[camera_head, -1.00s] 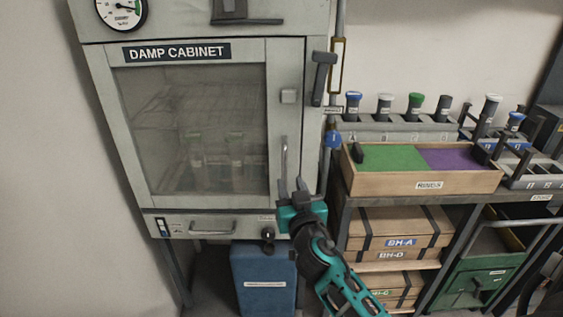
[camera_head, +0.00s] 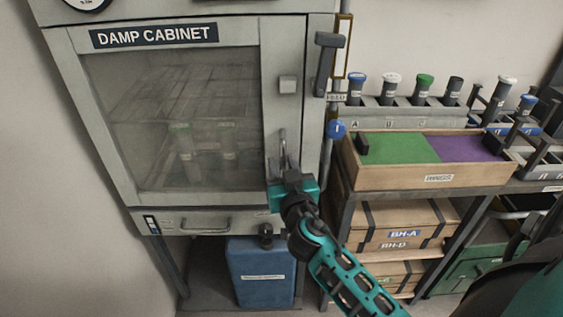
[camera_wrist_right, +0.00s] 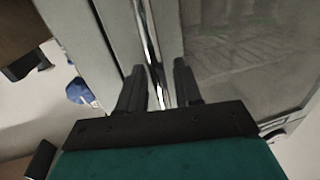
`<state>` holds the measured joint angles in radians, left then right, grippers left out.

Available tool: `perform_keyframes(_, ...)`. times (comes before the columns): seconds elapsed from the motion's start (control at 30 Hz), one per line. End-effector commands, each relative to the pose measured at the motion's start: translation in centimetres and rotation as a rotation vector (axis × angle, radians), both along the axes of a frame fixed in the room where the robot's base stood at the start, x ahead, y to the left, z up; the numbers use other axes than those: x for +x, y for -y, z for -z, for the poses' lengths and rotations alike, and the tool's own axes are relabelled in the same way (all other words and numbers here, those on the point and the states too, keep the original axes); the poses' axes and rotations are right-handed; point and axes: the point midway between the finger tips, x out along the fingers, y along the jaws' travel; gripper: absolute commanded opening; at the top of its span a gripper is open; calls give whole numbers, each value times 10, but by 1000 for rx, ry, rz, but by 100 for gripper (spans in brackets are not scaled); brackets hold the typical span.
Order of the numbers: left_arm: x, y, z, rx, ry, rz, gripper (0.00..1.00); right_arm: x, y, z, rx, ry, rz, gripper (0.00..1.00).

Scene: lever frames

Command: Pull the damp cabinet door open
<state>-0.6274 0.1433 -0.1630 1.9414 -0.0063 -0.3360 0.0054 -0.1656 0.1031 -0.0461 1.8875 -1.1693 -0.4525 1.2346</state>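The damp cabinet (camera_head: 90,150) stands at the left with its glass-paned door (camera_head: 262,100) shut. A thin vertical metal handle (camera_head: 283,140) is on the right side of the door. My right gripper (camera_head: 283,168) is at the lower part of this handle. In the right wrist view, the shiny handle (camera_wrist_right: 149,35) runs between the two dark fingers of my right gripper (camera_wrist_right: 159,70). The fingers are apart, with a gap visible on the right of the handle; whether the left finger touches it I cannot tell. My left gripper is not in view.
A shelf unit right of the cabinet holds a wooden tray (camera_head: 400,178) with green and purple areas, and labelled boxes (camera_head: 385,222). A rack of capped tubes (camera_head: 410,113) stands behind the tray. A blue container (camera_head: 262,283) stands below the cabinet.

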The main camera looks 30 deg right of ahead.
Motion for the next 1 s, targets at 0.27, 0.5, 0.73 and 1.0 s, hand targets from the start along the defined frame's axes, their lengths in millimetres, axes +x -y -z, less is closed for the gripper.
perform_keyframes(0.27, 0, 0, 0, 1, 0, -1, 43, 0, 0, 0, 0, 0, 0, 28)
perform_keyframes(0.5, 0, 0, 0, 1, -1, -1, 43, 0, 0, 0, 0, 1, 0, 5)
perform_keyframes(0.73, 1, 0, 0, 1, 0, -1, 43, 0, 0, 0, 0, 1, 0, 0)
perform_keyframes(1.0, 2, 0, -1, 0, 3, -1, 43, 0, 0, -1, 0, 1, 0, 0)
